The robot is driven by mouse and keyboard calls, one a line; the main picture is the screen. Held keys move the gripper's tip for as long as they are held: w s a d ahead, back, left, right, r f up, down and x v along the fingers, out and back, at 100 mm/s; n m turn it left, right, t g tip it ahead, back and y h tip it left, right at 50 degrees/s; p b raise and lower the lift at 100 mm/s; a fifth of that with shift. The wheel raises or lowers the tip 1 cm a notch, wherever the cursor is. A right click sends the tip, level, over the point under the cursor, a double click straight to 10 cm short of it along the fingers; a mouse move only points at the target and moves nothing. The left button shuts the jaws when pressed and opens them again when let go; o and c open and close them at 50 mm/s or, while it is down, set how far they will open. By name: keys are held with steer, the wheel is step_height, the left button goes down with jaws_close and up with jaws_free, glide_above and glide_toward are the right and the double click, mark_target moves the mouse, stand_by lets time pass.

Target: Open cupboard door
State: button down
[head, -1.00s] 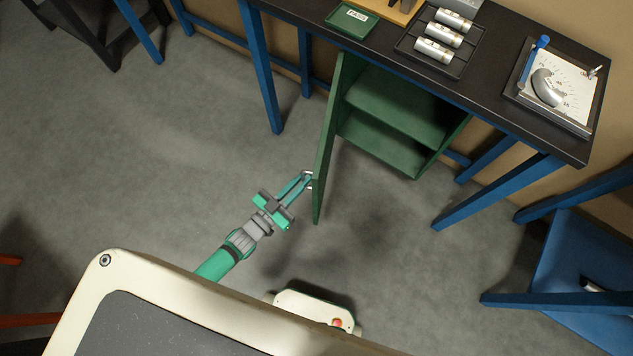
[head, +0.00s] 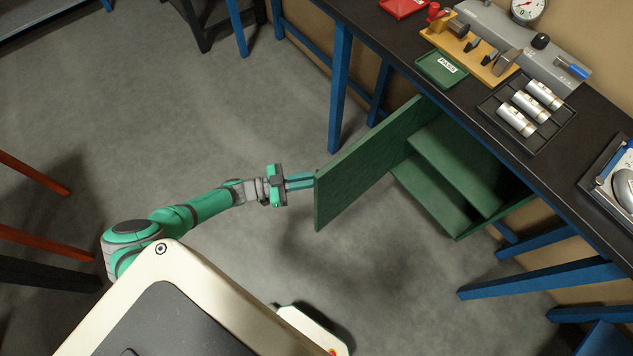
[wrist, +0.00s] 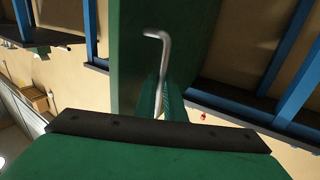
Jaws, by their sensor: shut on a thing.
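The green cupboard (head: 452,190) stands under the dark bench, with its front open and inner shelves showing in the head view. Its green door (head: 365,160) is swung well out from the cupboard. My gripper (head: 312,180) is at the door's free edge, on the outer face. In the wrist view a bent metal handle (wrist: 158,60) stands out from the door (wrist: 188,50), and my gripper (wrist: 162,100) is shut on it. The fingertips and the far end of the handle are partly hidden.
The bench (head: 400,50) has blue legs (head: 338,85). On it are a green PASS tray (head: 442,70), a dark tray with silver cylinders (head: 525,110) and a gauge (head: 527,8). The grey floor (head: 240,110) left of the door is clear.

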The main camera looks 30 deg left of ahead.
steer(key=shift+w+r, duration=0.25)
steer(key=c, duration=1.8)
jaws_free()
steer(key=shift+c, duration=0.2)
steer(key=shift+s+f, duration=0.1)
steer(key=shift+f, duration=0.05)
steer(key=shift+s+a, duration=0.1)
steer(key=v, duration=1)
steer(key=shift+s+a, duration=0.2)
